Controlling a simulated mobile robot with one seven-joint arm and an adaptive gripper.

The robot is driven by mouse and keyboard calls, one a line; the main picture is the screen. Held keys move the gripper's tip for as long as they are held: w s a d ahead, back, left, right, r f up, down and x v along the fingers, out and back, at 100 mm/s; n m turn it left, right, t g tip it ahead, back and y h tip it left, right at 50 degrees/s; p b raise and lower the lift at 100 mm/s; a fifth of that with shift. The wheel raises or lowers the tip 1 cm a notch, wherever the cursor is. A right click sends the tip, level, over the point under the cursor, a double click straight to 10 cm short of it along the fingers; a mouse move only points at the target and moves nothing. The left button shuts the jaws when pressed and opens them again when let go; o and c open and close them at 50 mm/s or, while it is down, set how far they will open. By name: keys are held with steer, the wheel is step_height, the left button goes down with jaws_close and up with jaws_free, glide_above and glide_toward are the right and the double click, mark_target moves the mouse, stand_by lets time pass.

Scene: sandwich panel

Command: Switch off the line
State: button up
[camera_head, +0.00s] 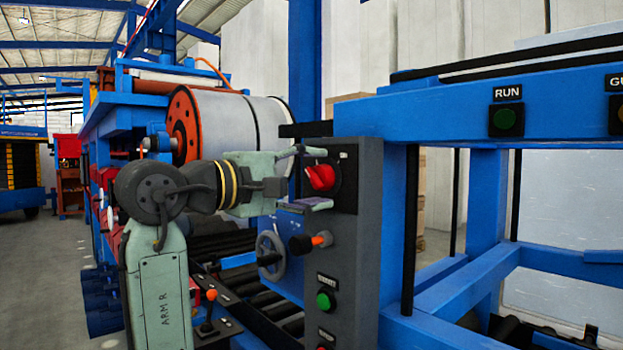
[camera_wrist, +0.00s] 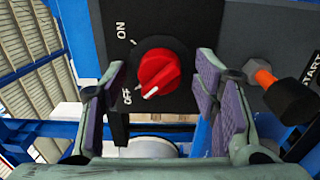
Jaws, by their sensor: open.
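A red rotary knob (camera_head: 321,178) sits on a black plate near the top of a dark grey control panel (camera_head: 357,240). In the wrist view the knob (camera_wrist: 158,68) has a white mark at its lower left, on the side of the OFF label (camera_wrist: 127,97). The ON label (camera_wrist: 121,30) is at the upper left. My gripper (camera_head: 307,178) is open in front of the knob. In the wrist view my gripper (camera_wrist: 161,80) has one finger on each side of the knob; contact is not clear.
A green START button (camera_head: 325,301) is lower on the panel. A blue frame beam to the right carries a green RUN light (camera_head: 505,122).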

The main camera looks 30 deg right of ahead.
steer(key=s+a, duration=0.1)
steer(key=a, duration=1.1)
steer(key=shift+s, duration=0.35)
